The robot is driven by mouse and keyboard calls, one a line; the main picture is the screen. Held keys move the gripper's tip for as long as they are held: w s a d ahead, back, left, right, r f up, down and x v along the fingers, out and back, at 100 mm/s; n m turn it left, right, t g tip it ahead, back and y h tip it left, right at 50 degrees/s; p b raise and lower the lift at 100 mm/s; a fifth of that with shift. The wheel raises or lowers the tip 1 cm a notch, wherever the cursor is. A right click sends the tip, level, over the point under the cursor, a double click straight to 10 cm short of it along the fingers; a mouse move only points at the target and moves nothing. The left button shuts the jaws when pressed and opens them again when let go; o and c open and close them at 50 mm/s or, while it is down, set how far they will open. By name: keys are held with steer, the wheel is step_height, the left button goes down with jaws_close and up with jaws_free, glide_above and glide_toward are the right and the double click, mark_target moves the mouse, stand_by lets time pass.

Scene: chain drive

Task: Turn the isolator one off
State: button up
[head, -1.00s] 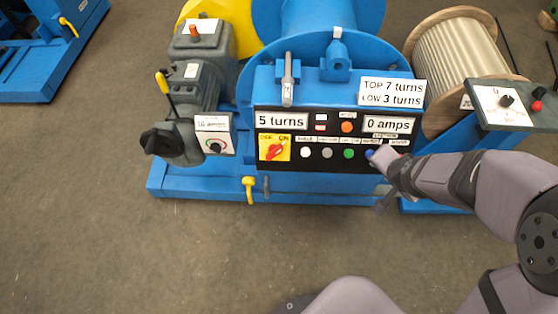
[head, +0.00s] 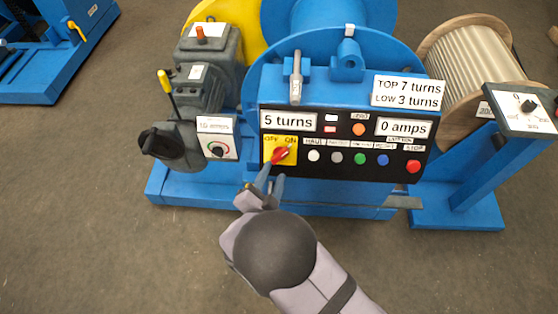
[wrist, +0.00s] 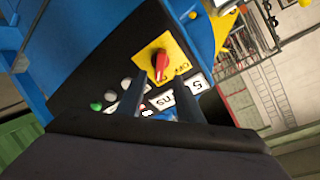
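The isolator is a red rotary knob (head: 281,154) on a yellow plate marked OFF and ON, at the left end of the black control panel (head: 345,143). Its handle slants up and right, toward ON. My gripper (head: 271,178) is just in front of and below the knob in the head view. In the wrist view the red knob (wrist: 159,63) stands just beyond my gripper (wrist: 161,78), roughly between its two dark fingers. The fingers are apart and empty; I cannot see any contact with the knob.
A row of push buttons, with a red stop button (head: 413,166) at the right end, lies beside the isolator. A grey motor unit (head: 205,85) with a dial box (head: 217,143) stands left. A lever (head: 296,77) rises above the panel. The floor in front is clear.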

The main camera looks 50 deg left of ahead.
mark_target(280, 158)
steer(key=shift+p+x, duration=0.4)
steer(key=shift+x, duration=3.3)
steer(key=shift+d, duration=0.1)
jaws_close()
